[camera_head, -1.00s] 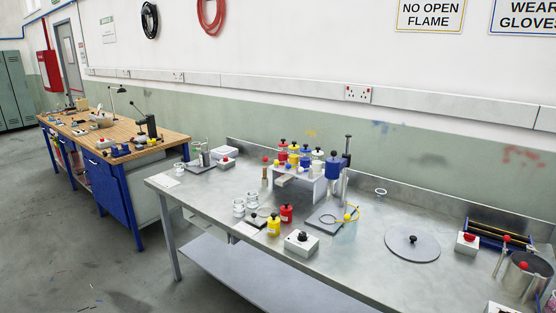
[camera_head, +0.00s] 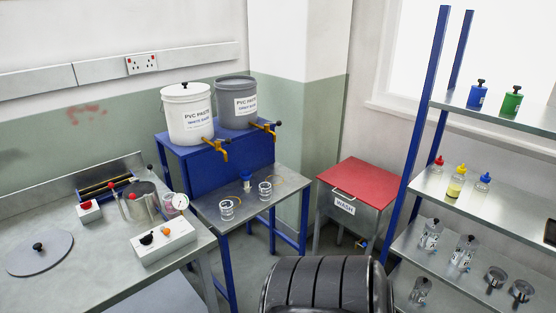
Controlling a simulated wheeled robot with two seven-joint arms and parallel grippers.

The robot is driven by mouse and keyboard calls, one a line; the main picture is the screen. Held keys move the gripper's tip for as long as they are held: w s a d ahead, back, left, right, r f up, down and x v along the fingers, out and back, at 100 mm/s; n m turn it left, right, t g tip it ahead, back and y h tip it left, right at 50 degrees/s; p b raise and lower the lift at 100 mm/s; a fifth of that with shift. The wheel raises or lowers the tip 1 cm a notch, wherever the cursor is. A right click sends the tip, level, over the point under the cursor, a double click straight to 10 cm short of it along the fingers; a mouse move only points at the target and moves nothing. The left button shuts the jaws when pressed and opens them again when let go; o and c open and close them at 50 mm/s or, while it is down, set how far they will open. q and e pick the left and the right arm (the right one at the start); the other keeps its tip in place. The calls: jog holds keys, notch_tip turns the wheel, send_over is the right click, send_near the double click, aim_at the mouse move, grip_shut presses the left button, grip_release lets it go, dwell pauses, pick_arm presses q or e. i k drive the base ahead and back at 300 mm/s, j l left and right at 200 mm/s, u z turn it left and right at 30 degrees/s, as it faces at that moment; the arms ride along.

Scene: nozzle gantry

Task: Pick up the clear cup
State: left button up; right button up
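Two clear cups stand upright on the low steel stand in front of the paste buckets. The nearer clear cup (camera_head: 227,210) is at the left, and the other clear cup (camera_head: 265,191) is a little behind it to the right. Both look empty, but they are small in view. Clear jars with dark knobs stand on the right-hand rack, one jar (camera_head: 431,234) at the left and another jar (camera_head: 465,250) beside it. Neither of my grippers is in view.
A white bucket (camera_head: 188,115) and a grey bucket (camera_head: 237,103) with yellow taps stand on a blue stand. A red-topped wash bin (camera_head: 369,184) is right of it. The steel bench (camera_head: 85,265) holds a switch box (camera_head: 163,241). A black ribbed object (camera_head: 318,285) blocks the bottom centre.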

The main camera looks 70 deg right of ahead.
aim_at(265, 191)
jog(key=z, duration=2.3)
